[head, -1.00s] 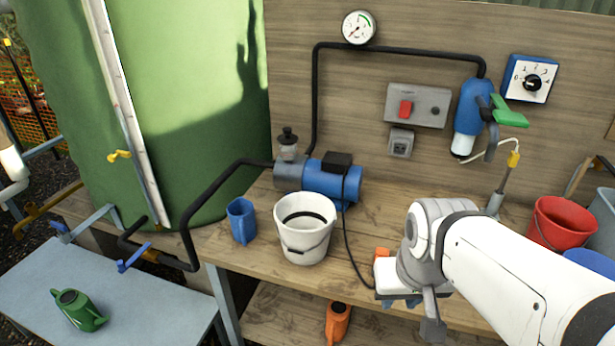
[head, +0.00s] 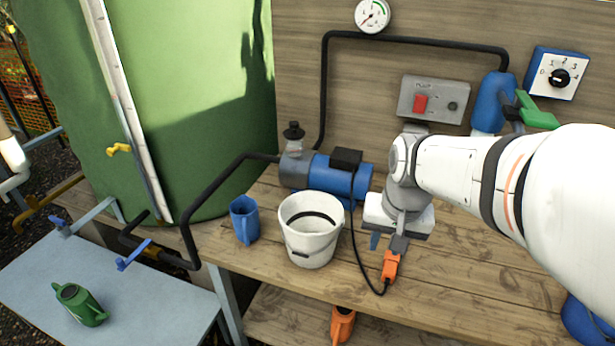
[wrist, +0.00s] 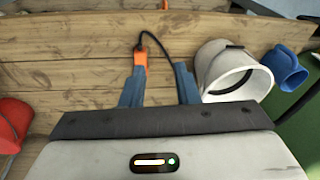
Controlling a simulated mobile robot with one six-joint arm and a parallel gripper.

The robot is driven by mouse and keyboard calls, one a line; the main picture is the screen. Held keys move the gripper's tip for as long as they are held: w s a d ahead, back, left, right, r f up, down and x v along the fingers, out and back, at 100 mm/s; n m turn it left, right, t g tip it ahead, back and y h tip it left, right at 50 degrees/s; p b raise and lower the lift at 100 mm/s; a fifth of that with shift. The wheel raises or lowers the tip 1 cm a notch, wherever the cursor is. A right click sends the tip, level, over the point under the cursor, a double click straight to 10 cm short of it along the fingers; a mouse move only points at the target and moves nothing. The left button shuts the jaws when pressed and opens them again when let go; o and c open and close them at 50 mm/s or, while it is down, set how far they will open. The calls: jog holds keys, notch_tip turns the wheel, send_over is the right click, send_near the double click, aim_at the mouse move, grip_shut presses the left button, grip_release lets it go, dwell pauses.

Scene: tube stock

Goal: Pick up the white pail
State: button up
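The white pail (head: 311,243) stands upright on the wooden bench, its open mouth up, with a dark curved line inside near the rim. My gripper (head: 388,243) is to the right of the pail in the head view, above the bench and apart from the pail. In the wrist view its two blue fingers (wrist: 159,82) are spread with nothing held between them. In the head view one finger is mostly hidden.
A blue jug (head: 244,222) stands just left of the pail, and a blue pump (head: 335,178) sits behind it. A black cable with an orange plug (head: 390,265) runs between pail and gripper. Bare bench (head: 470,275) lies to the right.

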jog(key=w+a+f+m, duration=0.2)
jog(key=w+a+f, duration=0.1)
jog(key=w, duration=0.5)
jog(key=m+g, duration=0.1)
jog(key=m, duration=0.2)
send_over(333, 240)
jog(key=d, duration=0.2)
notch_tip(333, 240, down, 4)
jog(key=f, duration=0.1)
jog(key=shift+y, duration=0.3)
jog(key=f, duration=0.2)
jog(key=a+f, duration=0.1)
jog(key=f, duration=0.4)
jog(key=shift+w+a+f, duration=0.2)
jog(key=shift+w+a, duration=0.2)
jog(key=shift+c, duration=0.6)
grip_shut()
